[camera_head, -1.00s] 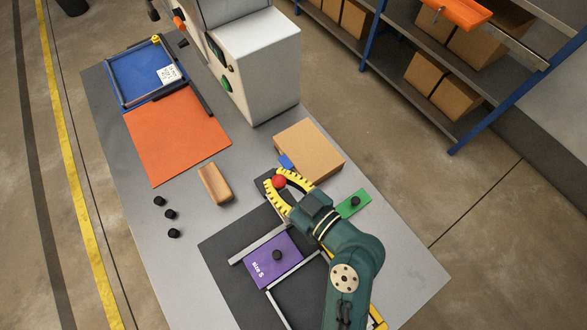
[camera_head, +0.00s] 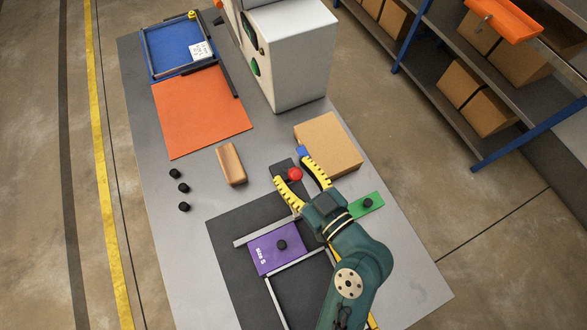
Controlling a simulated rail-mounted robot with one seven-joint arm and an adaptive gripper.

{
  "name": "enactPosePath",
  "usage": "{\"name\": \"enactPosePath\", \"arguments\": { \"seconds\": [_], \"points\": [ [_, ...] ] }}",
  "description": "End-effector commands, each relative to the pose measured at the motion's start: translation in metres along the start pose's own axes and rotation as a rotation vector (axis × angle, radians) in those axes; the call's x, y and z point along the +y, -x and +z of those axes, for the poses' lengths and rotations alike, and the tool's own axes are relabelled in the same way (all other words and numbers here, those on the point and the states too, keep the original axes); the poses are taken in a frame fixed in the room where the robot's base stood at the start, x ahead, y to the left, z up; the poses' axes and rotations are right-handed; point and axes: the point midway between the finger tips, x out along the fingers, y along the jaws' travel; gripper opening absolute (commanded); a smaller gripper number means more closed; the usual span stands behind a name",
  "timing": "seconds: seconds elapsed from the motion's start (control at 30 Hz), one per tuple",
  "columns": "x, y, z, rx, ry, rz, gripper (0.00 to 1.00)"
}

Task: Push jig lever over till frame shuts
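The red ball knob (camera_head: 295,174) of the lever sits by a small dark base (camera_head: 280,169), in front of the cardboard box. My gripper (camera_head: 290,167) is open, with one yellow finger on each side of the knob. I cannot tell whether either finger touches it. The lever's shaft is hidden. The jig (camera_head: 238,243), with grey bars on a dark mat, lies below my gripper. A purple plate (camera_head: 268,258) marked "size S", with a black knob, lies against the bars. My arm hides the jig's right part, where a strip of yellow shows.
A green plate (camera_head: 375,203) with a black knob lies right of my gripper. A cardboard box (camera_head: 328,140) stands just behind it. A wooden block (camera_head: 231,164), several black knobs (camera_head: 183,188), an orange sheet (camera_head: 200,110) and a blue tray (camera_head: 165,57) lie left. A white machine (camera_head: 290,60) stands behind.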

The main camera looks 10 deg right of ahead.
Motion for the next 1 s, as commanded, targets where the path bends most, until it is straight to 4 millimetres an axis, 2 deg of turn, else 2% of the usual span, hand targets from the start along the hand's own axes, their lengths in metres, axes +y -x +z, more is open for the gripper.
{"name": "enactPosePath", "arguments": {
  "seconds": [0.33,0.43,0.57,0.8,1.0],
  "points": [
    [0.0,0.0,0.002,-0.002,-0.001,-0.001,0.52],
    [0.001,0.007,0.002,-0.004,-0.002,0.002,0.52],
    [0.002,0.032,0.002,-0.003,-0.003,0.007,0.52],
    [0.002,0.092,0.001,-0.002,-0.002,0.008,0.52],
    [0.001,0.117,0.001,-0.001,-0.002,0.003,0.52]
  ]
}}
